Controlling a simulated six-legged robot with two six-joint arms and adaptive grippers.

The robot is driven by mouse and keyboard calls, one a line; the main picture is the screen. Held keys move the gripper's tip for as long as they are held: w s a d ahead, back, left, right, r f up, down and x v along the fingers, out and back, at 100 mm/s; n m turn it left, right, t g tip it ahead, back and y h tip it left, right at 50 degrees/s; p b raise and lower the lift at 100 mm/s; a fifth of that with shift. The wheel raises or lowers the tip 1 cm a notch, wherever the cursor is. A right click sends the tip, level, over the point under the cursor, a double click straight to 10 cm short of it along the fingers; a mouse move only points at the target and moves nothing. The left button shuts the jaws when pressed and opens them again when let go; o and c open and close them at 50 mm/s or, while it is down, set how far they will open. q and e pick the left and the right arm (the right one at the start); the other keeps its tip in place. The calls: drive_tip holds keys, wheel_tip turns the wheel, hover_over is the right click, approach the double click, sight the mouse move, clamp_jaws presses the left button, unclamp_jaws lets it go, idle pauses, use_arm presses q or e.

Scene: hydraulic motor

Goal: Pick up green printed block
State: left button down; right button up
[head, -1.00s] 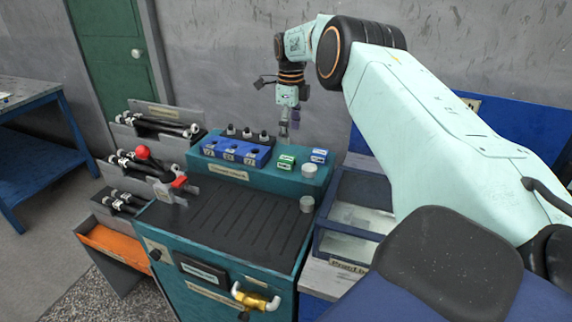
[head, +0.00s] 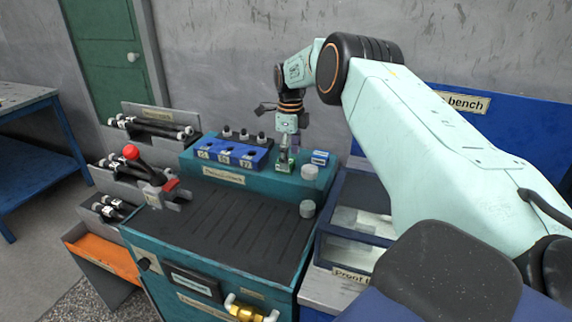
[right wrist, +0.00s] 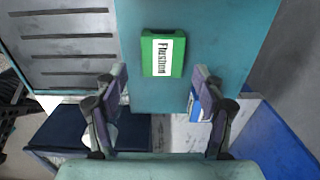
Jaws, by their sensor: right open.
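The green printed block (head: 285,164) lies on the teal ledge (head: 217,170) at the back of the workbench, partly hidden by my gripper. In the right wrist view the green block (right wrist: 162,55) shows a white label with dark print, which looks like "Flushed". My right gripper (head: 289,153) points down close above the block in the head view. In the right wrist view my right gripper (right wrist: 158,92) is open and empty, and the block lies ahead of the gap between its fingers. My left gripper is not in view.
A blue rack (head: 232,153) with several holes is at left. A glass-sided box (head: 357,215) stands at right.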

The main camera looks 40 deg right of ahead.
drive_tip(key=f, duration=0.2)
drive_tip(key=shift+w+d+f, duration=0.15)
drive_tip(key=shift+w+f, duration=0.1)
drive_tip(key=shift+f, duration=0.15)
drive_tip(key=shift+s+a+r, duration=0.15)
drive_tip(key=shift+a+r, duration=0.05)
drive_tip(key=shift+r, duration=0.1)
drive_tip(key=shift+c, duration=0.4)
drive_tip(key=shift+s, duration=0.1)
drive_tip(key=shift+c, duration=0.7)
drive_tip(key=shift+w+d+f, duration=0.2)
drive_tip(key=shift+w+f, duration=0.05)
drive_tip(key=c, duration=0.5)
drive_tip(key=shift+s+a+r, duration=0.1)
drive_tip(key=shift+s+r, duration=0.05)
drive_tip(key=shift+r, duration=0.05)
drive_tip(key=c, duration=0.3)
